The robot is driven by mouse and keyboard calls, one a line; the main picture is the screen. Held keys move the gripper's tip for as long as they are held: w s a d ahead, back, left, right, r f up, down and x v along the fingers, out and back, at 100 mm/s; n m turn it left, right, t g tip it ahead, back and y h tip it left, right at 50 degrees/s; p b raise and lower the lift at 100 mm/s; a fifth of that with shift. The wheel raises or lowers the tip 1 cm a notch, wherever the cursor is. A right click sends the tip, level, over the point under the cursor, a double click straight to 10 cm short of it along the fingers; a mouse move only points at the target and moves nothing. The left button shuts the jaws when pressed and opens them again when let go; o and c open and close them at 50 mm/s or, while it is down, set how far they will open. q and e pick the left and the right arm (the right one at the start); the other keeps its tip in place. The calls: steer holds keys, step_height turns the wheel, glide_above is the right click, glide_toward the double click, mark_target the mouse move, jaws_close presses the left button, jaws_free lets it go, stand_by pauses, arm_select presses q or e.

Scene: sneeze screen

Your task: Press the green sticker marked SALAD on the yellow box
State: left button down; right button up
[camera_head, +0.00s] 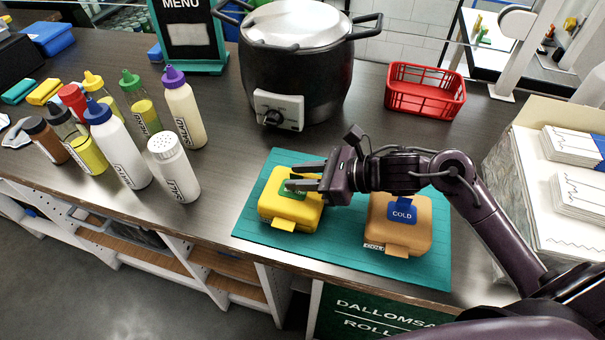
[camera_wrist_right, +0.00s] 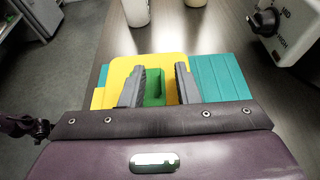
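The yellow box (camera_head: 291,212) lies on a teal mat (camera_head: 255,236) on the dark counter. The green sticker (camera_head: 293,187) is at its top, partly hidden by my right gripper (camera_head: 296,177). That gripper reaches in from the right, just over the box. In the right wrist view its two grey fingers stand apart over the yellow box (camera_wrist_right: 173,64), with the green sticker (camera_wrist_right: 154,86) between them. A gap shows beside the sticker, so it does not look pinched. Whether the sticker lies fully flat is unclear. My left gripper does not show in the head view.
An orange-brown box (camera_head: 412,235) with a blue COLD sticker (camera_head: 402,209) is right of the yellow box. A black pot (camera_head: 297,80) and red basket (camera_head: 425,100) stand behind. Several bottles and a white shaker (camera_head: 176,172) stand left. Paper stacks are at the right.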

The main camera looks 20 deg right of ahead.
steer(key=v, duration=0.7)
steer(key=shift+s+d, duration=0.2)
steer(key=shift+d, duration=0.1)
steer(key=shift+r, duration=0.1)
stand_by(0.5)
jaws_close()
stand_by(1.7)
